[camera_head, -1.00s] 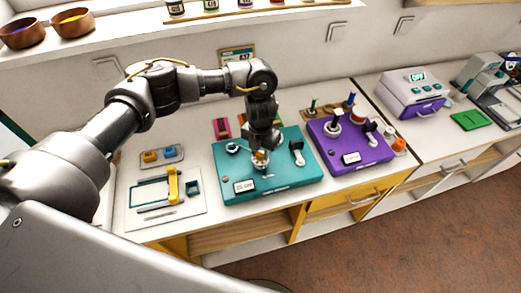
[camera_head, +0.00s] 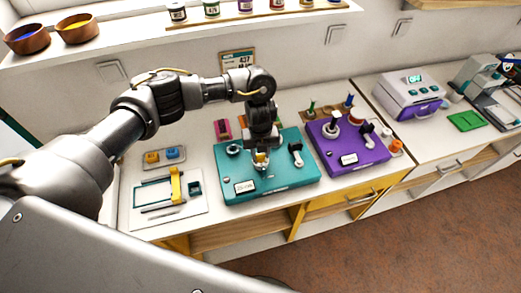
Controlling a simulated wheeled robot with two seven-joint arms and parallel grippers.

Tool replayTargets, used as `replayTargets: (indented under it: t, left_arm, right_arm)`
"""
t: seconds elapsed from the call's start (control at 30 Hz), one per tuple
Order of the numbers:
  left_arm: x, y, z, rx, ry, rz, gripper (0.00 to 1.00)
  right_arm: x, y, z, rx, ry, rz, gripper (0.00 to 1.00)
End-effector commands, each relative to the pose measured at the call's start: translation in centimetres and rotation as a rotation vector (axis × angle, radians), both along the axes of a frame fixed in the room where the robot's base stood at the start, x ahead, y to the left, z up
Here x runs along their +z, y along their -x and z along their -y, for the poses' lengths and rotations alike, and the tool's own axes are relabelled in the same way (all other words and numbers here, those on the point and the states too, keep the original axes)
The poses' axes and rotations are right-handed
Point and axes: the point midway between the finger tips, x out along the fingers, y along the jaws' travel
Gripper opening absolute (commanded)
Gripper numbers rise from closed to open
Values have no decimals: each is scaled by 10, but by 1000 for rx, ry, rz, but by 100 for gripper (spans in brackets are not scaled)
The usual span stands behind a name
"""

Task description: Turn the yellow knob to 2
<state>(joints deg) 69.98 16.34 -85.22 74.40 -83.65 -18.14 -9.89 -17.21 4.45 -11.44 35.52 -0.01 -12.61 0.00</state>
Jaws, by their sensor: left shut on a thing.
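The teal board (camera_head: 290,186) lies on the white counter near the middle of the view. The yellow knob (camera_head: 261,158) is on its top, left of centre, and is mostly hidden by my gripper. My left gripper (camera_head: 261,160) reaches down from above and is shut on the yellow knob. A number scale around the knob is too small to read, so its setting cannot be told. The board also carries a white lever with a black part (camera_head: 296,154), a round fitting (camera_head: 233,149) and a label (camera_head: 245,187). My right gripper is not in view.
A purple board (camera_head: 350,145) with upright posts stands close on the right. A white plate with a yellow slider (camera_head: 176,185) lies on the left, with a small grey tray (camera_head: 163,158) behind it. A pink block (camera_head: 222,129) sits behind the teal board.

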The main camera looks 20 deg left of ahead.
Motion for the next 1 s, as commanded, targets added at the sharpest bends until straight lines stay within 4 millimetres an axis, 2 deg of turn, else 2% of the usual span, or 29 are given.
replayTargets:
  t: [0.33,0.83,0.87,1.0]
  left_arm:
    - [1,-1,0,129,0,2,8]
    - [1,-1,0,149,0,3,8]
    - [1,-1,0,149,0,3,32]
    - [1,-1,0,149,0,2,50]
  right_arm:
    - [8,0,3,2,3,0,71]
    - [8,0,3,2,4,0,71]
    - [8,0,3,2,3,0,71]
    - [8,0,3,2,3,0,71]
